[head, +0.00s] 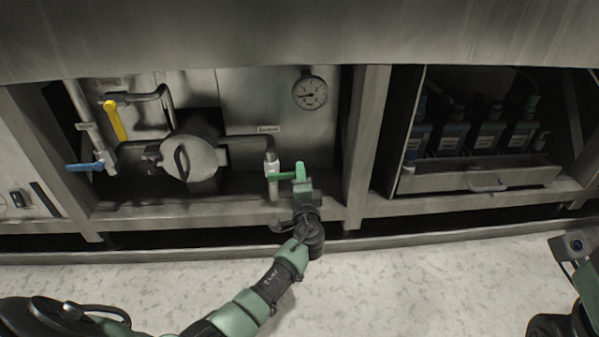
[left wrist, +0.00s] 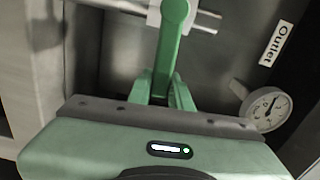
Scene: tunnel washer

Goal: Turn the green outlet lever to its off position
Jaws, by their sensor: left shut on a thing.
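The green outlet lever (head: 283,176) sits on a vertical pipe below the label "Outlet" in the head view, its handle pointing right, roughly horizontal. My left gripper (head: 300,180) is at the handle's right end. In the left wrist view the green lever (left wrist: 173,40) runs down from its pivot to between the two fingers of my left gripper (left wrist: 162,90), which are shut on it. The fingers partly hide the handle's end. Of my right arm, only a part shows at the head view's right edge; its gripper is not visible.
A yellow lever (head: 117,121) and a blue lever (head: 86,166) are at the left of the bay. A round housing (head: 189,159) stands between them and the outlet pipe. A pressure gauge (head: 310,92) is above. A tray (head: 480,176) with several bottles is at right, past a post (head: 366,140).

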